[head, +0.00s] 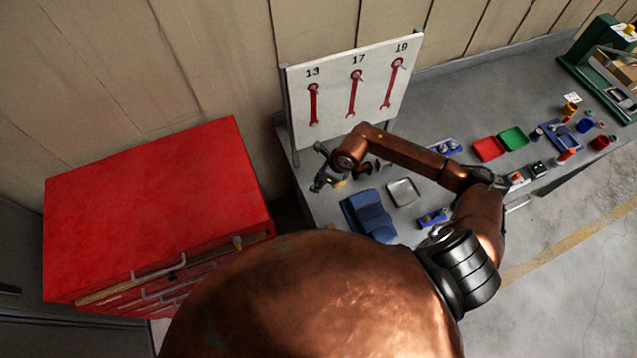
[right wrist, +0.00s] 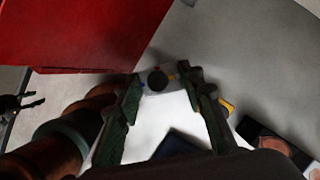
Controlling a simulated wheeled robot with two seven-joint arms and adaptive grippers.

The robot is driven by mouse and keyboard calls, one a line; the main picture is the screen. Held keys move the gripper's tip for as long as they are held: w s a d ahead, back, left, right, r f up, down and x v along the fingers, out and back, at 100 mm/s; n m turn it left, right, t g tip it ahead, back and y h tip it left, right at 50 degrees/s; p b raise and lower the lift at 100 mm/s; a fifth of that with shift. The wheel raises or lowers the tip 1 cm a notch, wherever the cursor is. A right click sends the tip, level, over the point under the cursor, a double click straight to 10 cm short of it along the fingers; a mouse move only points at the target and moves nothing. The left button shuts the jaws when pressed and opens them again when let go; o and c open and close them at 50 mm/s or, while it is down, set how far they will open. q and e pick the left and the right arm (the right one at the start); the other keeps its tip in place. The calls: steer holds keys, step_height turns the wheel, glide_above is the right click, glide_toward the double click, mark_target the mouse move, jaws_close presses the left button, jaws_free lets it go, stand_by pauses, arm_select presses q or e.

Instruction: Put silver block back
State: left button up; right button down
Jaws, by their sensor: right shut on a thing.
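My right gripper (head: 326,178) hangs over the far left end of the grey workbench, in front of the white wrench board. In the right wrist view my right gripper (right wrist: 165,95) has its two dark fingers closed about a small pale grey piece, which looks like the silver block (right wrist: 172,71). A dark round spot shows on it. The block is mostly hidden in the head view. A silver square tray (head: 403,192) lies on the bench to the right of the gripper. My left gripper is not seen in the head view.
A blue folded item (head: 369,214) lies nearby. A red cabinet (head: 150,205) stands left of the bench. The wrench board (head: 352,85) stands behind. Red (head: 487,149) and green (head: 513,138) trays and several small items fill the right side. A dark pronged shape shows at the wrist view's left edge.

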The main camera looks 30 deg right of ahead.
step_height(320, 180, down, 3)
steer(key=shift+w+r+p, duration=0.1)
steer(key=shift+w+p, duration=0.05)
steer(key=shift+p, duration=0.6)
steer(key=shift+d+f, duration=0.1)
steer(key=shift+f, duration=0.15)
steer(key=c, duration=1.3)
jaws_free()
steer(key=shift+f, duration=0.1)
steer(key=shift+r, duration=0.2)
steer(key=b+v, duration=0.2)
steer(key=v, duration=1)
